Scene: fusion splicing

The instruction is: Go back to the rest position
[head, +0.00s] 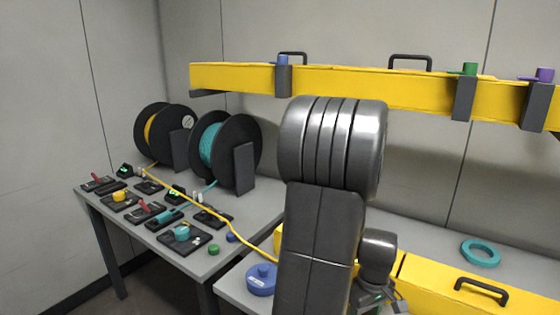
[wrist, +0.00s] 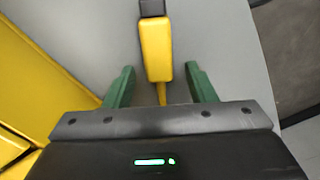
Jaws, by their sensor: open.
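My gripper (wrist: 160,84) shows in the wrist view with its two green fingers spread apart. A yellow connector-like piece (wrist: 156,50) with a dark end lies on a grey surface (wrist: 215,35), between and beyond the fingertips. Clear gaps show on both sides of it, and a thin yellow strand runs from it back toward my gripper. In the head view my arm fills the middle, and only a small part of my gripper shows low behind it. The fingertips and the yellow piece are hidden there.
A yellow overhead channel (head: 350,79) with clips crosses the back. A teal ring (head: 481,253) and a yellow handled cover (head: 440,285) are at right. Black reels with yellow (head: 151,130) and teal cable (head: 209,142) stand left, behind several small devices. A blue disc (head: 260,283) is beside my arm.

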